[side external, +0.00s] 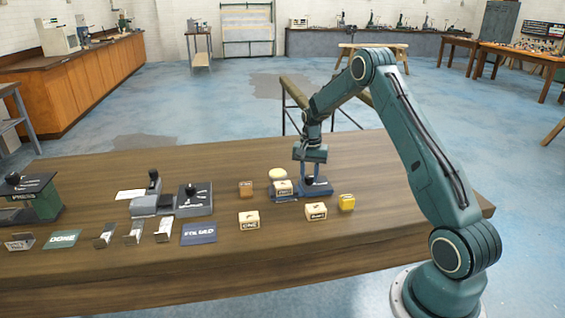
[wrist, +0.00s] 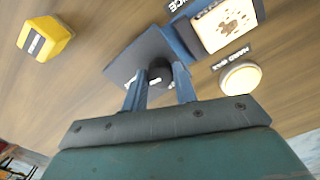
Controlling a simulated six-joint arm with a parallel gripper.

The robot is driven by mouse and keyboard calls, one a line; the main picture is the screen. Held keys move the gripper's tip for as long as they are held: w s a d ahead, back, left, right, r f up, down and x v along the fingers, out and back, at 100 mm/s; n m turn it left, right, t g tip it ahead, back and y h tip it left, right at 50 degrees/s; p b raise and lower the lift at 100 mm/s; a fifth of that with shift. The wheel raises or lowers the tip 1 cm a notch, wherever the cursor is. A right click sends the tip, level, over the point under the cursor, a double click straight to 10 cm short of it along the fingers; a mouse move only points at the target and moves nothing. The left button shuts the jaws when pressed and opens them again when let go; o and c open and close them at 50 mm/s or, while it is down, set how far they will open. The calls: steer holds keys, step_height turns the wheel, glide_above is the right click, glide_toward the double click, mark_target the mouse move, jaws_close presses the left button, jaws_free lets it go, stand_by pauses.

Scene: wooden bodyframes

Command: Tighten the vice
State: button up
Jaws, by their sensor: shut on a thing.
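The small blue vice (side external: 318,189) stands on the bench below my gripper (side external: 309,176). A cream block (side external: 283,187) with a dark mark sits at its left, against the vice jaw. In the wrist view the vice's blue plate (wrist: 135,54) and the cream block (wrist: 228,24) lie ahead of my gripper (wrist: 157,80). My two blue fingers are shut on the vice's black knob (wrist: 158,68), one on each side. The side external view hides most of the knob behind the fingers. The exact gap between the jaw and the block cannot be told.
A yellow block (side external: 347,202) stands close at the right, and cream blocks (side external: 249,220) (side external: 316,210) lie in front. A round cream button (wrist: 241,78) is beside the vice. A grey fixture (side external: 172,202) and green press (side external: 32,200) stand left. The bench's front right is clear.

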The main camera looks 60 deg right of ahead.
mark_target(309, 176)
steer(key=o, duration=1)
steer(key=shift+r, duration=0.1)
step_height(309, 176, up, 14)
steer(key=shift+f, duration=0.15)
